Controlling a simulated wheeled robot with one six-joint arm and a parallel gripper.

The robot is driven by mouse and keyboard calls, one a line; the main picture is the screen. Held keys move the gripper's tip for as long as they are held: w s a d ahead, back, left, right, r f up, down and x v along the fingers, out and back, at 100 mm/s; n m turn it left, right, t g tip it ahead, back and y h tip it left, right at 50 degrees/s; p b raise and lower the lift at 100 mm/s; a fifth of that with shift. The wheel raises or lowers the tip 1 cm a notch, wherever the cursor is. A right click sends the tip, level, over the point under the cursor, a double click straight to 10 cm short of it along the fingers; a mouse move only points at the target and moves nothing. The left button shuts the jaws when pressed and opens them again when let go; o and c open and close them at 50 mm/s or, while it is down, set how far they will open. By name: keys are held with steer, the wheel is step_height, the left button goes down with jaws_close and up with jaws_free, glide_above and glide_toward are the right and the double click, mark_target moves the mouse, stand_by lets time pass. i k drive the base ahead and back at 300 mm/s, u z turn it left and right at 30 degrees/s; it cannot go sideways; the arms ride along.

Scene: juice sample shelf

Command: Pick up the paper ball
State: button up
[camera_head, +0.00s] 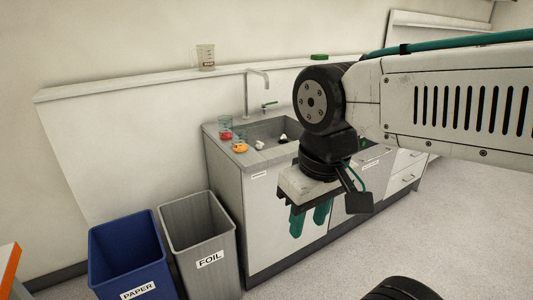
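A small white crumpled lump (259,145), which looks like the paper ball, lies on the counter by the sink's left end. It is too small to be sure of its material. My gripper (310,217) hangs in front of the sink cabinet, to the right of the lump and lower in the picture. My arm hides the right part of the sink and counter.
Two beakers, one with red contents (226,134) and one with orange (240,145), stand left of the lump. A dark item (283,138) is by the sink (270,128). A blue PAPER bin (128,254) and grey FOIL bin (200,240) stand on the floor at left.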

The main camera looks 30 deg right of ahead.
mark_target(259, 145)
steer(key=k, duration=0.85)
steer(key=z, duration=0.75)
steer(key=i, duration=0.7)
steer(key=z, duration=0.8)
steer(key=i, duration=0.9)
steer(key=u, duration=0.4)
steer(key=i, duration=0.75)
steer(key=u, duration=0.9)
steer(key=i, duration=0.3)
steer(key=u, duration=0.25)
